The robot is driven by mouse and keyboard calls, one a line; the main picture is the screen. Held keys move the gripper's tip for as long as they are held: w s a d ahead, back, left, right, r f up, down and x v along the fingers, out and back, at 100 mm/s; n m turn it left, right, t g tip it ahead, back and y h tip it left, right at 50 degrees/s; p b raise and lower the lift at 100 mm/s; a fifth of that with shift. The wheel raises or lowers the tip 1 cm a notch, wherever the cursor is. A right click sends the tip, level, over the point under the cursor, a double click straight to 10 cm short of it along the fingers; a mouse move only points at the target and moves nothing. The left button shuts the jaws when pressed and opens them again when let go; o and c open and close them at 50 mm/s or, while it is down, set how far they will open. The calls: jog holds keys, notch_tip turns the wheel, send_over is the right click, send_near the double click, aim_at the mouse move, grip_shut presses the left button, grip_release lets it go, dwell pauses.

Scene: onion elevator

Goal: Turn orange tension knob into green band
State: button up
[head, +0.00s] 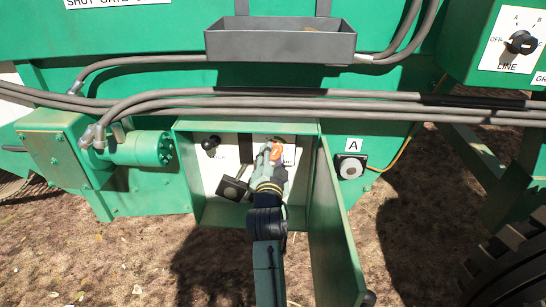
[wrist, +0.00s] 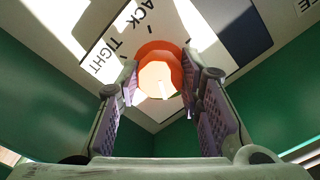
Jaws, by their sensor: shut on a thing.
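The orange tension knob (wrist: 160,55) is on a white dial plate (wrist: 118,42) at the back of a green box. It also shows as a small orange patch in the head view (head: 275,149). My gripper (wrist: 163,84) is shut on the knob, one purple-padded finger on each side. In the head view my gripper (head: 269,158) reaches into the open box and covers most of the plate. The plate carries "TIGHT" and part of a word ending in "ACK". A pale mark lies on the sunlit knob face.
The box door (head: 335,225) stands open to the right of my arm. A black-handled lever (head: 235,186) and a black knob (head: 210,143) are left of my gripper inside the box. Grey hoses (head: 300,103) run above it. A grey tray (head: 280,45) hangs higher.

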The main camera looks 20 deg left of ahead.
dwell(0.4)
jog(key=o, duration=1.2)
jog(key=shift+c, duration=0.2)
